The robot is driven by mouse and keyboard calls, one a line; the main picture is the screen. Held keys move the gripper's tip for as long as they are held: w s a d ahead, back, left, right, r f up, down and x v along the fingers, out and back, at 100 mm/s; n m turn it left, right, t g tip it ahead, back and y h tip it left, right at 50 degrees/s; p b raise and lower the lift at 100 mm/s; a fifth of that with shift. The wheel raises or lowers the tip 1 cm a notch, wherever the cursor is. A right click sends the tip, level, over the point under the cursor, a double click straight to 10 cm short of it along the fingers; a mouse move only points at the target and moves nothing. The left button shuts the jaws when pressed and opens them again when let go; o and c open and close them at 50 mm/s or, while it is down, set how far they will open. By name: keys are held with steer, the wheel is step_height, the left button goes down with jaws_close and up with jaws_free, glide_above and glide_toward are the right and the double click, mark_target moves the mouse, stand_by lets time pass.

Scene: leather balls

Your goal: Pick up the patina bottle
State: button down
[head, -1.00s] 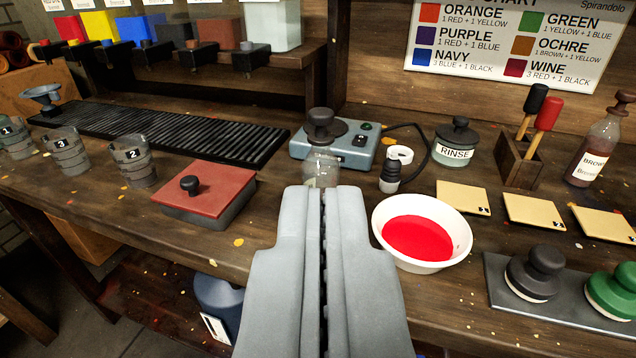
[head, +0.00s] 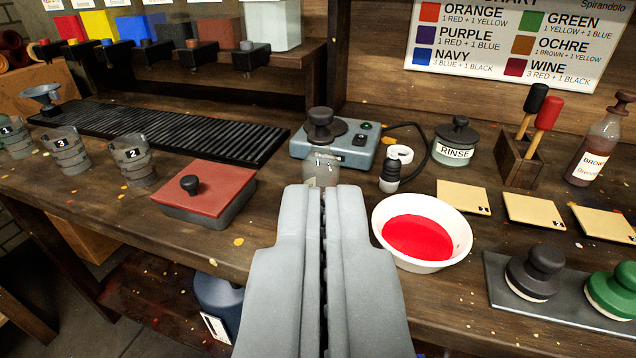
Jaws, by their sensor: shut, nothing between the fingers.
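The only bottle I can make out as such is a brownish glass one (head: 597,145) with a dark stopper, upright at the far right of the bench. Its white label starts with "BROW"; the rest is too small to read, so I cannot tell if it says patina. My gripper (head: 328,190) is shut and empty in the lower middle, far to the left of the bottle and nearer to me. It hides part of a clear glass vessel (head: 322,160) behind its tips.
A white bowl of red liquid (head: 440,255) stands just right of my gripper. Stampers (head: 535,270) sit front right; a red-lidded box (head: 205,190) is left.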

steer(key=c, duration=1.8)
jaws_free()
steer(key=shift+c, duration=0.2)
steer(key=o, duration=0.4)
steer(key=shift+w+r, duration=0.15)
steer(key=shift+w, duration=0.15)
steer(key=shift+c, duration=0.2)
steer(key=o, duration=0.9)
steer(key=w+g, duration=0.1)
steer(key=w+r, duration=0.1)
steer(key=w, duration=0.1)
steer(key=w+g, duration=0.1)
steer(key=shift+w+r+g, duration=0.25)
steer(key=shift+r+g, duration=0.05)
steer(key=shift+c, duration=0.2)
steer(key=g, duration=1.5)
glide_toward(321, 135)
steer(key=f, duration=1.2)
steer(key=shift+w+f, duration=0.2)
steer(key=shift+w, duration=0.05)
